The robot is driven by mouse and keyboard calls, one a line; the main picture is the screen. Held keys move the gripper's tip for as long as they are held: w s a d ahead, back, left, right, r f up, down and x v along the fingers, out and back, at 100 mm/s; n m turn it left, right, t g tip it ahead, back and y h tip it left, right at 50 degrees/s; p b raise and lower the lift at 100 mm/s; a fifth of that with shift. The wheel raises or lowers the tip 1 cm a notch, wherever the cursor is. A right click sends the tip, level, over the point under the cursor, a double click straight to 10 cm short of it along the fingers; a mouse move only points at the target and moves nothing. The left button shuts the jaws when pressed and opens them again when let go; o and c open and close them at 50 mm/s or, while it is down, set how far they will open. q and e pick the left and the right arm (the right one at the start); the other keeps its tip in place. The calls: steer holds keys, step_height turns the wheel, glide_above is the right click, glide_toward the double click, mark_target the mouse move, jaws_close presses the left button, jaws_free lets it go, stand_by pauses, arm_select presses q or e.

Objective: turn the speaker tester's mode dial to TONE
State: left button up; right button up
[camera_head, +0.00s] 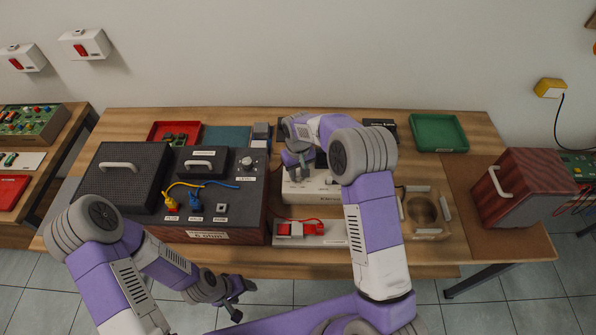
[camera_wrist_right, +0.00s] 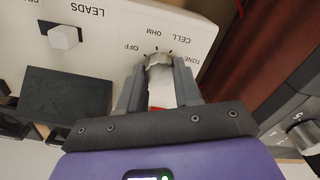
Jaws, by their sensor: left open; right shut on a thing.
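The speaker tester (camera_head: 310,194) is a white box at the middle of the table; its white panel (camera_wrist_right: 105,32) fills the top of the right wrist view. The mode dial (camera_wrist_right: 158,62) has OFF, OHM, CELL and TONE printed around it, upside down in that view. My right gripper (camera_head: 304,172) reaches down to the panel, its fingers (camera_wrist_right: 158,85) shut on either side of the dial. The fingers hide much of the dial, and I cannot tell which label it points to. My left gripper (camera_head: 236,298) is open and empty, low in front of the table.
A white knob (camera_wrist_right: 64,36) sits by the LEADS label. Left of the tester stands a dark box (camera_head: 212,222) with a dial and coloured plugs. A white tray (camera_head: 285,238) with a red item lies in front. A wooden speaker (camera_head: 527,185) stands at right, a green tray (camera_head: 438,132) behind.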

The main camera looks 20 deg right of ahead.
mark_target(298, 174)
steer(key=m, duration=0.5)
steer(key=shift+m, duration=0.3)
stand_by(0.4)
steer(key=o, duration=1)
steer(key=shift+o, duration=0.2)
step_height(298, 174, up, 8)
steer(key=shift+f+p, duration=0.15)
steer(key=shift+p, duration=0.5)
